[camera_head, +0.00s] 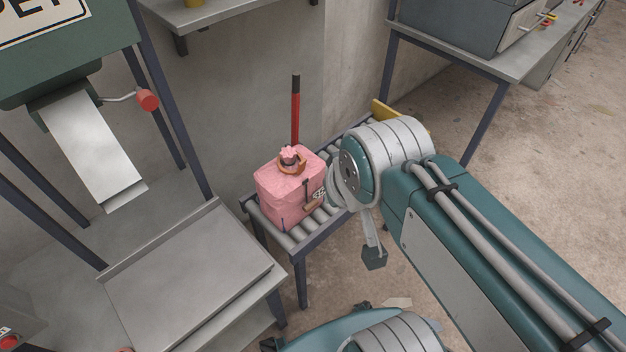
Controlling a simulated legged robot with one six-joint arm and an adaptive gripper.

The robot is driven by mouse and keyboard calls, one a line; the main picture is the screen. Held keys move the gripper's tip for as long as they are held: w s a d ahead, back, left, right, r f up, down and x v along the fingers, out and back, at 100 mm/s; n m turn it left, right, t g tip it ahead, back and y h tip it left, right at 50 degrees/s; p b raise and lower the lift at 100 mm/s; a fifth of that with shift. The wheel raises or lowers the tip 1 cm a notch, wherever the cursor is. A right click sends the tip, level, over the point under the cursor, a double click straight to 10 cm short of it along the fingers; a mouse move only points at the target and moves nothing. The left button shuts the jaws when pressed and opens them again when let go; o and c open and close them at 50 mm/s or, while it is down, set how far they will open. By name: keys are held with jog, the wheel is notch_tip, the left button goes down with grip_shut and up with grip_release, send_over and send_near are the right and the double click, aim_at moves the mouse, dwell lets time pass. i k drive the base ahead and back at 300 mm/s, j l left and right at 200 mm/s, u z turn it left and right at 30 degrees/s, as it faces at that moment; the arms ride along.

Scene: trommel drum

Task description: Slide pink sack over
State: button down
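The pink sack (284,195) stands upright on a short roller conveyor (297,237), with its gathered neck tied by an orange-brown band. My arm comes in from the lower right, and its rounded wrist is at the sack's right side. My gripper (318,195) is mostly hidden by the wrist. Small dark and tan parts show against the sack's right face; I cannot tell whether they touch or grip it. A grey link with a dark block at its end hangs below the wrist.
A red handle with a black top (295,110) rises behind the sack. A metal chute (92,150) and a flat steel platform (185,275) are at left. A grey workbench (470,50) stands at upper right. Rollers run on behind my wrist towards a yellow piece (384,112).

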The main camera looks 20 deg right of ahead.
aim_at(291, 182)
jog(key=i+l+u, duration=0.15)
jog(key=u, duration=0.2)
jog(key=i+l+u, duration=0.1)
jog(key=l+u, duration=0.3)
jog(key=j, duration=0.1)
